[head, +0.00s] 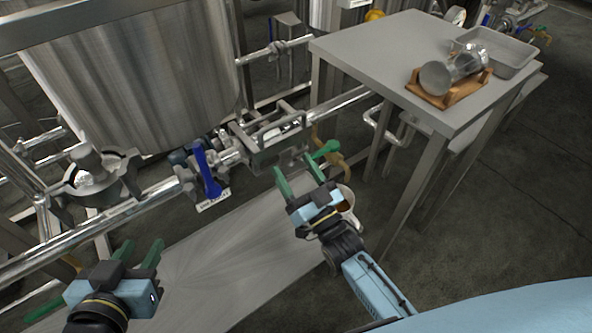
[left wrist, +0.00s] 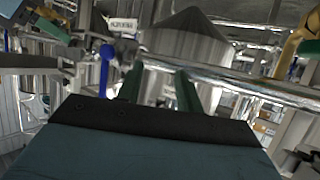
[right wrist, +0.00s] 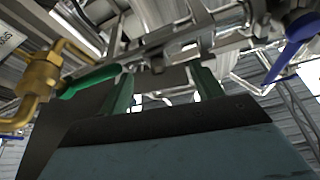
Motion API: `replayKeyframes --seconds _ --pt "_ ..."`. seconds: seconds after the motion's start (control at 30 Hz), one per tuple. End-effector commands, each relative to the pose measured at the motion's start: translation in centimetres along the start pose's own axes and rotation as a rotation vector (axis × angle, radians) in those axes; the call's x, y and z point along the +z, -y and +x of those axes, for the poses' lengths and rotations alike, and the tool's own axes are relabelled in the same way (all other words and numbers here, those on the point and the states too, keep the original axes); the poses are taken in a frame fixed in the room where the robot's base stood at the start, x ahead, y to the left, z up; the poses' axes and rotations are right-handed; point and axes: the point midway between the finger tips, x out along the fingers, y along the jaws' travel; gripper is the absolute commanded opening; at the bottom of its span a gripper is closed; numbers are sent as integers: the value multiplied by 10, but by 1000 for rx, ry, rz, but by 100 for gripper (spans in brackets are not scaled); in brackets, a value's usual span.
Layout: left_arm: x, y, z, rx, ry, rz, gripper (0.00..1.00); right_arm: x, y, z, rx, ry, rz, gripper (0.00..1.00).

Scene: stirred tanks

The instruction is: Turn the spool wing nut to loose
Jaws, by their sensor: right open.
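The spool section (head: 275,135) sits in the steel pipe line at the centre of the head view, with clamp fittings and a rectangular bracket around it. Its wing nut is too small to tell apart from the clamp hardware. My right gripper (head: 299,176) is open and empty, its green fingers upright just in front of and below the spool section. In the right wrist view, clamp hardware (right wrist: 157,62) shows just beyond and between the open fingers (right wrist: 165,88), apart from them as far as I can tell. My left gripper (head: 138,254) is open and empty, low at the left.
A blue-handled valve (head: 207,172) is left of the spool section; a green-handled valve (head: 326,150) is close right of my right gripper. A steel tank (head: 130,80) stands behind.

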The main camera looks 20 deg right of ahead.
Motion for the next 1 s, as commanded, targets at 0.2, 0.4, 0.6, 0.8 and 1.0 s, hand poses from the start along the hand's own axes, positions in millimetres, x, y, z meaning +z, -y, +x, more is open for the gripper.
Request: replayKeyframes --seconds 0.2,0.4,0.6,0.8,1.0 --pt "0 0 0 0 1 0 36 0 0 0 0 0 0 43" --pt "0 0 0 -1 9 0 36 0 0 0 -5 1 -13 34" --pt "29 6 -8 -15 176 -2 36 -1 -1 0 -42 2 -102 34" --pt "45 9 -13 -22 267 -3 36 0 -1 0 -66 0 -160 34" --pt "46 9 -13 -23 270 -3 36 0 -1 -1 -67 0 -163 34"
